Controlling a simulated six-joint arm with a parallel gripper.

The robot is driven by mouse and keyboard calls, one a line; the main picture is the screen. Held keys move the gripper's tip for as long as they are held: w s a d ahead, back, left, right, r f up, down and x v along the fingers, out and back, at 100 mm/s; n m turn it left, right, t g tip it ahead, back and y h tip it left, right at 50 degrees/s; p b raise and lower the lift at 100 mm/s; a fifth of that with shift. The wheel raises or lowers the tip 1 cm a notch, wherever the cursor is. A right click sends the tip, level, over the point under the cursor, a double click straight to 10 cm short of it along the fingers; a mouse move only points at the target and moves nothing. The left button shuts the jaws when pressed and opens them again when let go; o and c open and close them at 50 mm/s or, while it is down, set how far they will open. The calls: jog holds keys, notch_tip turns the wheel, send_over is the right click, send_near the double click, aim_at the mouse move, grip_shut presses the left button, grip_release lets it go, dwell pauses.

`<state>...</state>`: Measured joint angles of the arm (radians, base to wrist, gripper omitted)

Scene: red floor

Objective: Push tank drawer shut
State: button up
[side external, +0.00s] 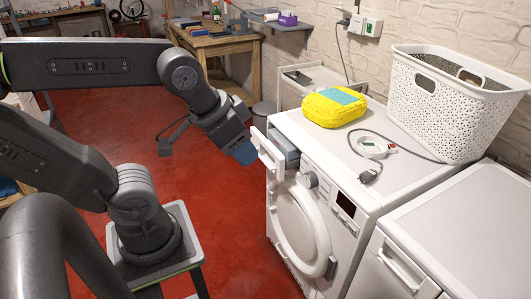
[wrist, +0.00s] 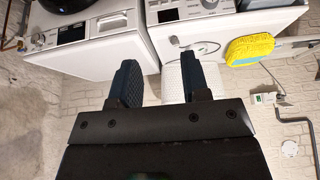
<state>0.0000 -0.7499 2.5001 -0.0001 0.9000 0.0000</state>
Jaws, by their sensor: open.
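The tank drawer (side external: 268,152) is pulled partway out at the upper left corner of the white washing machine (side external: 352,205). Its white front stands away from the panel, and a blue-grey inner part shows behind it. My gripper (side external: 242,153) is just left of the drawer front, its blue fingers pointing down and toward it. Whether they touch it, I cannot tell. In the wrist view my gripper (wrist: 160,78) has its two fingers wide apart with nothing held. The machine (wrist: 215,24) is at the top of that view, which looks upside down.
On the machine top lie a yellow package (side external: 334,107), a white cable device (side external: 371,147) with a plug, and a white basket (side external: 440,115) at the back right. A second white machine (side external: 470,240) stands at right. The red floor (side external: 230,220) before the drawer is clear.

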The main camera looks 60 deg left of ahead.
aim_at(262, 158)
jog(key=shift+r, duration=0.45)
jog(key=c, duration=0.3)
notch_tip(262, 158, up, 4)
jog(key=shift+w+a+r, duration=0.15)
jog(key=shift+r, duration=0.05)
jog(key=shift+c, duration=0.4)
jog(key=w+a+m+t+y, duration=0.2)
jog(key=w+a+t+y, duration=0.35)
jog(key=w+a, duration=0.75)
jog(key=s+a+m+t+y, duration=0.35)
jog(key=a+m+t, duration=0.5)
jog(key=a, duration=0.85)
notch_tip(262, 158, down, 43)
jog(key=m+g+h, duration=0.1)
jog(key=m, duration=0.1)
jog(key=x, duration=1.3)
jog(key=shift+w, duration=0.35)
